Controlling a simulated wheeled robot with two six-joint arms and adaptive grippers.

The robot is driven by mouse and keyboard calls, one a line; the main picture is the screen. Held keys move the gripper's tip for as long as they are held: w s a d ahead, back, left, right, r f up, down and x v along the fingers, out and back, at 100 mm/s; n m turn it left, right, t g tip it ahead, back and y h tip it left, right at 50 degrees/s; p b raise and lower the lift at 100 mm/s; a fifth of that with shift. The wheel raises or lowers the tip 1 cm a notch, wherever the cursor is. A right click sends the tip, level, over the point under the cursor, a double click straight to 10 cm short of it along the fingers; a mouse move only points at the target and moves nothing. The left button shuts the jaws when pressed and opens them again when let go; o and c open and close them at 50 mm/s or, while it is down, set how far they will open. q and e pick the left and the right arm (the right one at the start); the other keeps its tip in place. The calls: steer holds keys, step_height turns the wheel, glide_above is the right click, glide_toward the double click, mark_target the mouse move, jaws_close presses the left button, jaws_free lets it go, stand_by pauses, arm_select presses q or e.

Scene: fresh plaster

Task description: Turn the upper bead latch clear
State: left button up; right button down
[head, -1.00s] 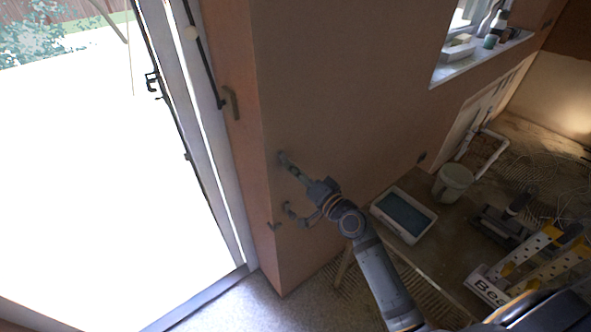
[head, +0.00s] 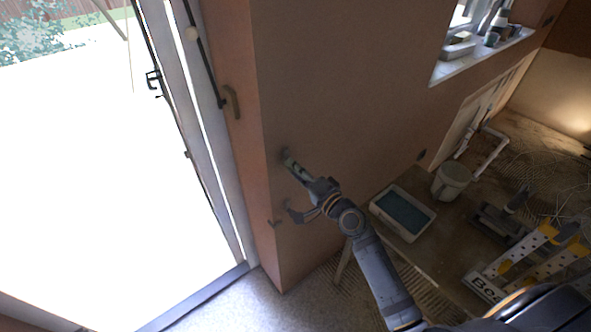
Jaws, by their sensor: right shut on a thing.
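A small brass-coloured latch (head: 235,102), which looks to be the upper bead latch, sits on the narrow plaster reveal beside the glazed door. My left gripper is not in view.
A white tray with blue inside (head: 403,214), a bucket (head: 451,181) and a yellow-and-white step ladder (head: 525,255) are on the right.

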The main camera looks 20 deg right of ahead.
steer(key=shift+f, duration=0.1)
steer(key=c, duration=1.1)
jaws_free()
steer(key=shift+s, duration=0.1)
steer(key=v, duration=0.7)
steer(key=shift+s, duration=0.15)
steer(key=shift+d, duration=0.1)
